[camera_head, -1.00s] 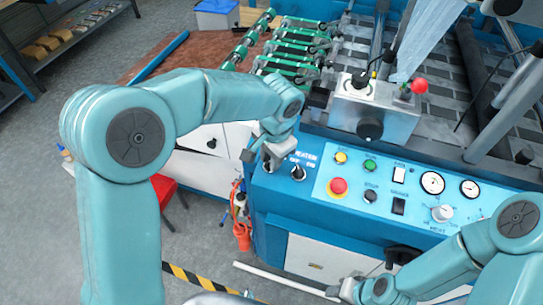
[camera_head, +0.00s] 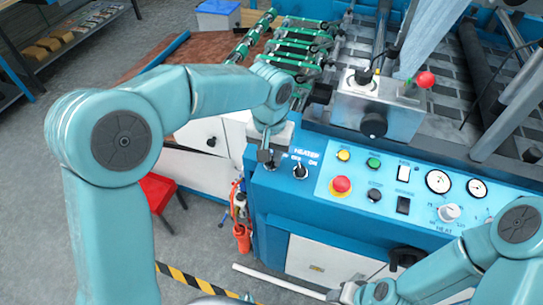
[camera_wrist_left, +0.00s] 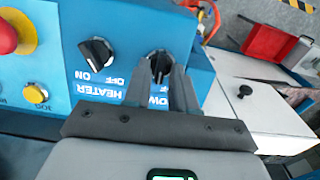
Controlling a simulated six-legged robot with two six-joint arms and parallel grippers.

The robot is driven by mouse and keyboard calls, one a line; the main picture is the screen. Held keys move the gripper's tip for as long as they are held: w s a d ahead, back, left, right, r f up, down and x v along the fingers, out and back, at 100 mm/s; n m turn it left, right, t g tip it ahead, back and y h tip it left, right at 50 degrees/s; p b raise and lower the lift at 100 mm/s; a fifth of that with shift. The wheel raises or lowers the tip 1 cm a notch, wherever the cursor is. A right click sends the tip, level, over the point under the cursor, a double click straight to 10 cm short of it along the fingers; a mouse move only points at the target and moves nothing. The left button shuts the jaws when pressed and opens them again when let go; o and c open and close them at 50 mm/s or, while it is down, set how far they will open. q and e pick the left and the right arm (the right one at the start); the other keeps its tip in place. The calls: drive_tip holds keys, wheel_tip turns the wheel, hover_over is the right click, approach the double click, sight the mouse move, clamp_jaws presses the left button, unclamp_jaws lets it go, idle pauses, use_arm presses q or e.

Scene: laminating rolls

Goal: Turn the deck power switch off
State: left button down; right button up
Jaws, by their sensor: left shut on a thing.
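The deck power switch (camera_wrist_left: 160,66) is a black rotary knob on the blue control panel, beside printed "POWER" and "OFF" lettering that is partly covered. In the left wrist view my left gripper (camera_wrist_left: 163,84) has its two fingers on either side of this knob, shut on it. In the head view my left gripper (camera_head: 267,158) points down at the panel's left end and mostly hides the knob. The knob's exact pointing direction is hard to tell. My right gripper (camera_head: 348,292) is low in the head view, away from the panel controls; its jaw opening is unclear.
The similar black heater knob (camera_wrist_left: 97,53) sits close beside the power switch. A red emergency button (camera_head: 341,186), several small buttons, gauges (camera_head: 438,182) and a heat dial (camera_head: 449,212) fill the panel to the right. A red chair (camera_head: 160,190) stands on the floor at left.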

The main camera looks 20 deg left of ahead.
use_arm(q)
drive_tip(key=n+b, duration=0.1)
drive_tip(key=n, duration=0.1)
drive_tip(key=n+h, duration=0.1)
drive_tip(key=n, duration=0.2)
drive_tip(key=shift+a+n+b, duration=0.2)
drive_tip(key=shift+n+b, duration=0.1)
drive_tip(key=shift+b, duration=0.05)
drive_tip(key=shift+r, duration=0.1)
idle(0.4)
drive_tip(key=c, duration=1.2)
unclamp_jaws()
wheel_tip(320, 180, up, 16)
drive_tip(key=a+p, duration=0.1)
drive_tip(key=shift+s+a, duration=0.3)
drive_tip(key=shift+s, duration=0.1)
